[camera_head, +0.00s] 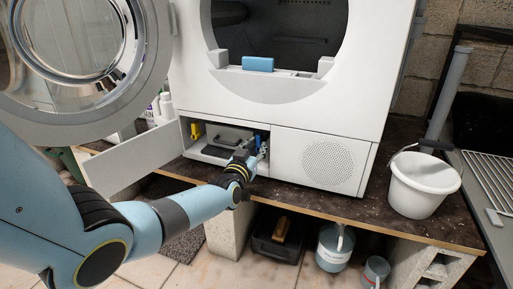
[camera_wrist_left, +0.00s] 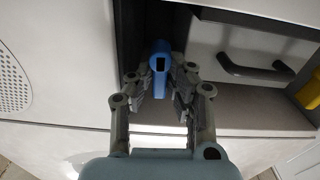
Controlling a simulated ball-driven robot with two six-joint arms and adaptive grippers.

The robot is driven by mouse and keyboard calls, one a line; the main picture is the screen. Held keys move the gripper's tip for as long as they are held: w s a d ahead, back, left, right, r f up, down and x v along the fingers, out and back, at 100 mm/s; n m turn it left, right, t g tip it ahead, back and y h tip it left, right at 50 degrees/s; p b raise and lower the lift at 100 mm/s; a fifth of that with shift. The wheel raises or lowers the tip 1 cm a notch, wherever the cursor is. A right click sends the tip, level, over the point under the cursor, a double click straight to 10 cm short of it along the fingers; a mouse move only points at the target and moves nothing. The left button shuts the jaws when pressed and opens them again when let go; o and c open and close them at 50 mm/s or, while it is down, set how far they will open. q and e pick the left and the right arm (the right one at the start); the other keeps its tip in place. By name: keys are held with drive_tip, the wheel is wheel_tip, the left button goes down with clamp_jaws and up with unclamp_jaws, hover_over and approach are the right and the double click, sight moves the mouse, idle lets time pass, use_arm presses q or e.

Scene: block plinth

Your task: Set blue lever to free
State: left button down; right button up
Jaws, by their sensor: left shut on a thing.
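The blue lever (camera_wrist_left: 160,66) stands in the open lower compartment of the white machine, beside the dark handle of a drawer. In the head view the lever (camera_head: 258,138) is a small blue patch at the compartment's right side, partly hidden by my gripper. My left gripper (camera_wrist_left: 160,88) has a finger on each side of the lever and is shut on it; in the head view this gripper (camera_head: 254,154) reaches into the compartment's right end. My right gripper is in neither view.
A yellow lever (camera_head: 195,131) is at the compartment's left side, and a grey drawer with a dark handle (camera_wrist_left: 256,68) lies between. The open flap (camera_head: 130,160) and round door (camera_head: 85,60) stand at left. A white bucket (camera_head: 423,185) sits right on the counter.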

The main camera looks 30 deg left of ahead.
use_arm(q)
drive_tip(key=shift+f, duration=0.1)
drive_tip(key=c, duration=1.3)
unclamp_jaws()
